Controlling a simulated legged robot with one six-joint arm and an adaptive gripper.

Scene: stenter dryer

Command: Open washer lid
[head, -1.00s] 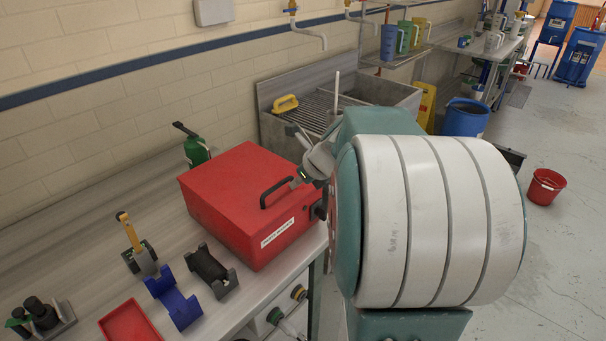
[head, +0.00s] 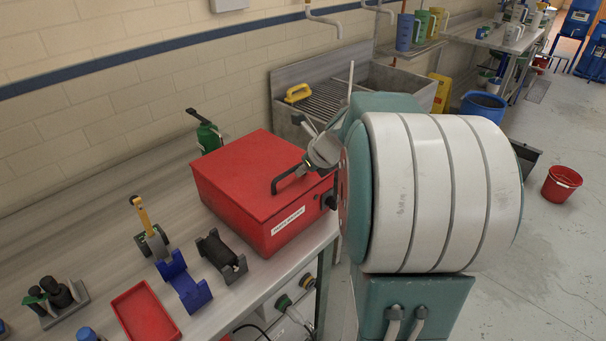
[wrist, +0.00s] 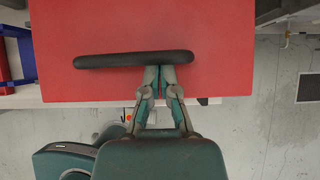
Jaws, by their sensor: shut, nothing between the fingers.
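The washer is a red box (head: 262,231) on the bench in the head view, with a white label on its front. Its flat red lid (head: 240,165) looks closed. A black bar handle (head: 284,181) is fixed on the lid near the front edge. In the wrist view the lid (wrist: 225,30) fills the top, with the handle (wrist: 105,60) across it. My gripper (wrist: 160,70) is shut and empty, with its fingertips at the handle, right of its middle. I cannot tell whether they touch it. In the head view my arm hides the lid's right corner.
A sink (head: 405,80) is behind. A red bucket (head: 561,183) stands on the open floor at right.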

